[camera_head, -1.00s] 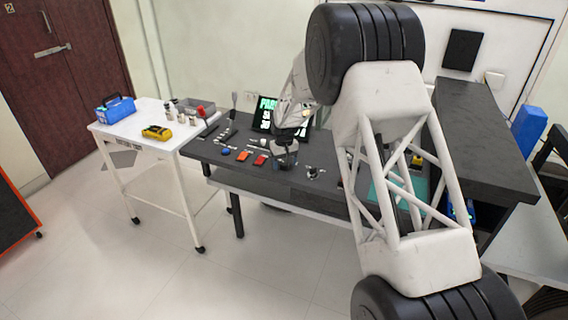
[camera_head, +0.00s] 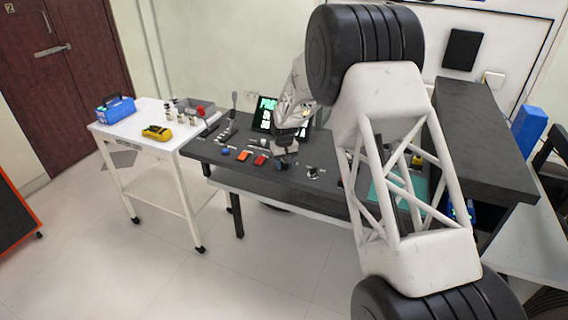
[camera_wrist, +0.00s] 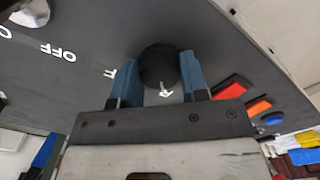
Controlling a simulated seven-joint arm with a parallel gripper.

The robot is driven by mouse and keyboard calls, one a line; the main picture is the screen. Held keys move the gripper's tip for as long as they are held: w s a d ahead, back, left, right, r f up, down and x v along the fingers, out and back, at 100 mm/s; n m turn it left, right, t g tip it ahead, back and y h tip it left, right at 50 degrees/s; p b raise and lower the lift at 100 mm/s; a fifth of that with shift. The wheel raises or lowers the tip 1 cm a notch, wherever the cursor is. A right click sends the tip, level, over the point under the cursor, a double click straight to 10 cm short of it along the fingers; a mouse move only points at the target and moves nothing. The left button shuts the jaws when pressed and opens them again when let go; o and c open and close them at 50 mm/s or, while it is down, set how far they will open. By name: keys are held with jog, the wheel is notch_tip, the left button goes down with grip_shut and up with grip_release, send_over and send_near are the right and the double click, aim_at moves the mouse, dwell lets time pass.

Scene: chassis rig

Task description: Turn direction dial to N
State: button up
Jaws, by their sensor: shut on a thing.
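The direction dial (camera_wrist: 158,58) is a round black knob on the dark panel, seen in the wrist view. The blue-tipped fingers of my gripper (camera_wrist: 160,68) stand on either side of it and are shut on it. A small white mark shows at the knob's near edge, with part of a white letter by it; I cannot tell which direction it reads. In the head view my gripper (camera_head: 285,150) is low over the dark bench, and the dial is hidden under it.
Red (camera_wrist: 228,90) and orange (camera_wrist: 258,107) switches lie right of the dial in the wrist view. A silver knob (camera_wrist: 30,12) with OFF lettering is at left. A lit screen (camera_head: 265,112) stands behind my gripper. A white cart (camera_head: 140,122) stands left of the bench.

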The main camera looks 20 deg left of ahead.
jog(key=m, duration=0.4)
jog(key=shift+m, duration=2.2)
jog(key=o, duration=0.9)
jog(key=shift+r, duration=0.15)
jog(key=shift+r, duration=3.75)
